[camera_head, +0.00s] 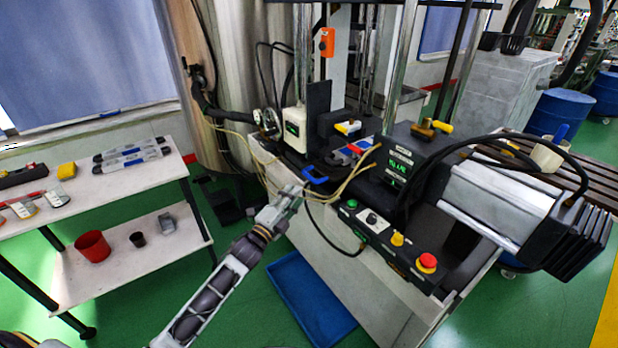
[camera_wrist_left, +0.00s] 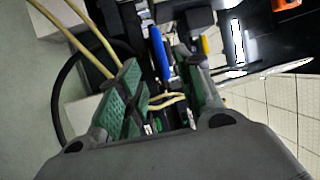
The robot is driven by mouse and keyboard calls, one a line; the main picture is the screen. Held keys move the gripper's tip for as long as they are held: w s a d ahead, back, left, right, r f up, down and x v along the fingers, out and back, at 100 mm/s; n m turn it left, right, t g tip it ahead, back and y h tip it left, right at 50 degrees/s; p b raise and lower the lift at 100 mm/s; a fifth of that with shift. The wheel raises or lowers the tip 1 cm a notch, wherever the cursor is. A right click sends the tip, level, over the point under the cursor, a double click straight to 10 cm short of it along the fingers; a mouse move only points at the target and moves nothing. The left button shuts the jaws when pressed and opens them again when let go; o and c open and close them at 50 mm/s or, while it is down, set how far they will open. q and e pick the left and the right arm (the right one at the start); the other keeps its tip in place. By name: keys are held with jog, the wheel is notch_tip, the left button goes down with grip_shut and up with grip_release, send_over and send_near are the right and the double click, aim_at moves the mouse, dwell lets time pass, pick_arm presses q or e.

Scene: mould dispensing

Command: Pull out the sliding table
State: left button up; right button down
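A blue handle (camera_head: 315,175) sticks out at the front of the machine, below the white unit. It also shows in the left wrist view (camera_wrist_left: 161,54), ahead of the fingertips and in line with the gap between them. My left gripper (camera_head: 292,192) is just to the lower left of the handle. Its two green-padded fingers (camera_wrist_left: 163,85) are apart in the left wrist view, with no grip on anything visible. The sliding table itself is hard to tell apart from the dark machine parts behind the handle. My right gripper is not in view.
Cream hoses (camera_head: 345,185) and black cables loop close to the handle. A control panel (camera_head: 390,245) with buttons lies to the right. A blue tray (camera_head: 310,300) is on the floor. A shelf table (camera_head: 110,185) with small items stands left.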

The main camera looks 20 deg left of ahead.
aim_at(309, 176)
pick_arm(q)
jog(key=shift+x, duration=5.1)
grip_shut()
